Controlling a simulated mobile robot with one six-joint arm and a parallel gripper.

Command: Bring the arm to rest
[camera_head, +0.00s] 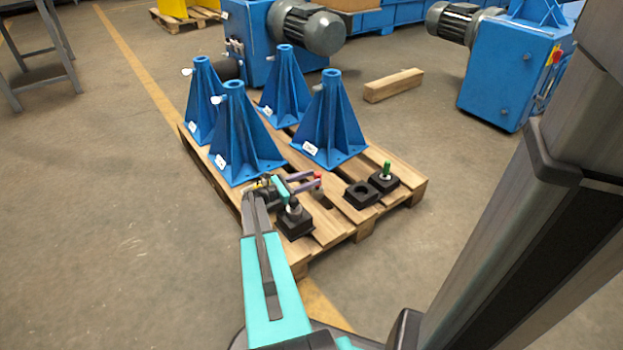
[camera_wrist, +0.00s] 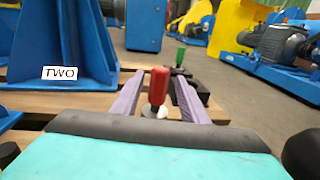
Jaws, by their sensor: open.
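My arm reaches out low over the wooden pallet (camera_head: 340,226). My gripper (camera_head: 319,179) is at its near side, in front of the blue stands. In the wrist view my gripper (camera_wrist: 164,82) has its two purple fingers apart. A red-handled pin (camera_wrist: 159,86) stands upright and shows between the fingers; I cannot tell whether they touch it. Its red top (camera_head: 318,177) also shows in the head view. A green-handled pin (camera_head: 387,168) stands in a black block at the pallet's right end, and it shows farther off in the wrist view (camera_wrist: 180,56).
Black blocks (camera_head: 361,194) sit near the right edge. A loose wooden beam (camera_head: 393,85) and blue motor units (camera_head: 515,70) stand behind. The floor left of the pallet is clear.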

